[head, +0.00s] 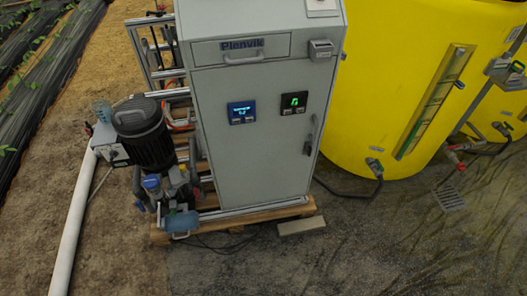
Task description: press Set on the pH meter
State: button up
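A grey control cabinet (262,165) marked "Plenvik" stands upright in the middle of the head view. Two small panel meters are set in its front door. The left one (242,112) has a blue frame and a lit bluish display. The right one (294,102) is black with a lit green display. Each seems to have small buttons under its display. Their labels are too small to read, so I cannot tell which is the pH meter or which button is Set. My gripper is not in view.
A black pump motor (142,133) and pipework stand left of the cabinet, with a white pipe (72,225) running forward. A yellow tank (400,80) is at the right. A door handle (311,135) sits right of the meters. The floor in front (340,265) is mostly clear.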

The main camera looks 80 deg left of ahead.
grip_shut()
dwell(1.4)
